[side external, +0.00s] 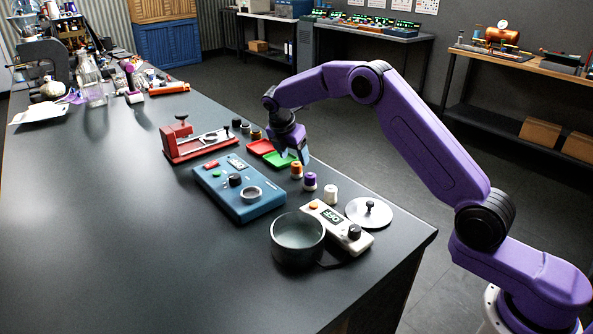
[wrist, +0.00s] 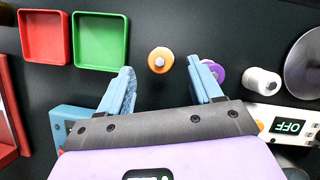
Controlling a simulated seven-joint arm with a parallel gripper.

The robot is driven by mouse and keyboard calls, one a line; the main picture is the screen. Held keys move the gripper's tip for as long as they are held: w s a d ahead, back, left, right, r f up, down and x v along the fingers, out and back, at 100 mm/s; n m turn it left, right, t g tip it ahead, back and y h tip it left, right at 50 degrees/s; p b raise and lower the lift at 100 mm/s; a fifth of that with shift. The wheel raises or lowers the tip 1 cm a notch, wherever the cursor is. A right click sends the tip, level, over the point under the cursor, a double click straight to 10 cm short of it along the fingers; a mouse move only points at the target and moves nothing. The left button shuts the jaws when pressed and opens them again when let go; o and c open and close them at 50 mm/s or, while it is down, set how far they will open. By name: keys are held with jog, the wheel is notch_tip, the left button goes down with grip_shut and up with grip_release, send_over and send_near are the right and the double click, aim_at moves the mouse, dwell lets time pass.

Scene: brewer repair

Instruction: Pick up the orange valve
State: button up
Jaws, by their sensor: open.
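The orange valve (wrist: 161,60) stands on the dark bench, a small round piece with a grey hub on top. In the side view it shows as an orange and white piece (side external: 296,171). My gripper (side external: 297,157) is open and empty, pointing down just above and close to the valve. In the wrist view the valve lies between the two blue fingertips (wrist: 163,72), slightly ahead of them, with a gap on both sides. The purple valve (side external: 310,181) is beside it, and in the wrist view it is partly hidden by the right finger (wrist: 218,73).
A white spool-like piece (side external: 330,194) stands past the purple valve. Red (wrist: 44,37) and green (wrist: 101,40) trays lie left of the valve in the wrist view. A blue control box (side external: 240,188), white scale (side external: 336,226), metal pot (side external: 297,240) and lid (side external: 369,212) are close by.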

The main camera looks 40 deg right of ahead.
aim_at(296, 163)
jog(key=shift+x, duration=2.65)
grip_shut()
jog(key=shift+r, duration=0.1)
